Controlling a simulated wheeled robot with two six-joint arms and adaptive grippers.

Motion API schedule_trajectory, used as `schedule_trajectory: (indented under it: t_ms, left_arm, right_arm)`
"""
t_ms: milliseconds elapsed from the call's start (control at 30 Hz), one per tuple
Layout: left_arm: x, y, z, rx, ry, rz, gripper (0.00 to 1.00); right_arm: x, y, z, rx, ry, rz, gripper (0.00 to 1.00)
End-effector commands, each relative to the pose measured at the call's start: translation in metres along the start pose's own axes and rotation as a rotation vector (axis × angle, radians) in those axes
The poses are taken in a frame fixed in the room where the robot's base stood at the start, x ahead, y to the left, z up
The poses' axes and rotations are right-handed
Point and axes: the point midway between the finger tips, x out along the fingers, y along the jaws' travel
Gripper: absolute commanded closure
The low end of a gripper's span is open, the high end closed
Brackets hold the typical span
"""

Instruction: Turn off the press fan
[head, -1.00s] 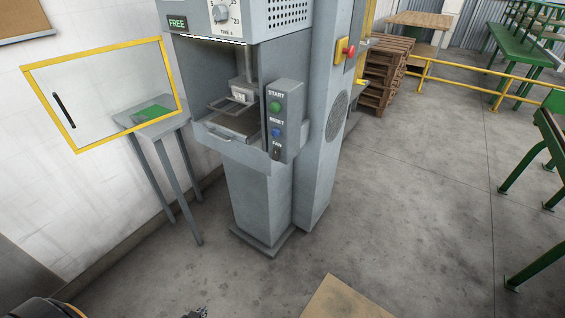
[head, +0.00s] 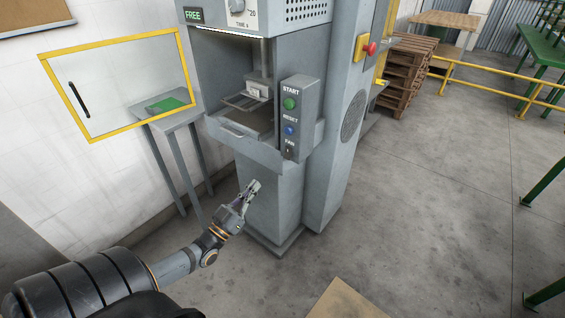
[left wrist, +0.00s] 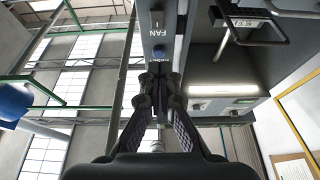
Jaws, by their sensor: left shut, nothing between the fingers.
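The grey press (head: 262,198) stands in the middle of the head view. Its control box (head: 300,105) carries a green START button (head: 290,104), a blue RESET button (head: 290,130) and a small dark FAN switch (head: 289,149) at the bottom. My left gripper (head: 252,187) is shut and empty, below and left of the FAN switch, apart from it. In the left wrist view the shut fingers (left wrist: 158,80) point up toward the FAN label (left wrist: 158,28) on the box. The switch position is too small to tell. My right gripper is not in view.
A red emergency button (head: 371,48) sits on the press side. Stacked pallets (head: 405,70) and a yellow rail (head: 480,82) stand behind right.

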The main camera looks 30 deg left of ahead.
Motion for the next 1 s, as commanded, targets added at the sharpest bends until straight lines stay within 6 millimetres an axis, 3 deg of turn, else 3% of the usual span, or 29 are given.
schedule_trajectory:
  t_ms: [233, 667, 800, 1000]
  left_arm:
    - [0.011, 0.000, 0.001, 0.000, 0.001, -0.001, 1.00]
    - [0.100, -0.001, 0.002, 0.000, 0.002, -0.002, 1.00]
    - [0.115, -0.001, 0.020, 0.000, 0.000, -0.003, 1.00]
    - [0.127, -0.001, 0.029, 0.001, -0.002, -0.001, 1.00]
  right_arm:
    - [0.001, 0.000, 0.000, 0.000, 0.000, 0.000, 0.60]
    - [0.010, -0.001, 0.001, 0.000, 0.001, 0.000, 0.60]
    - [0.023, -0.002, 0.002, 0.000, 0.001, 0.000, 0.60]
    - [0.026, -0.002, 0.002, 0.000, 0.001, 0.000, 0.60]
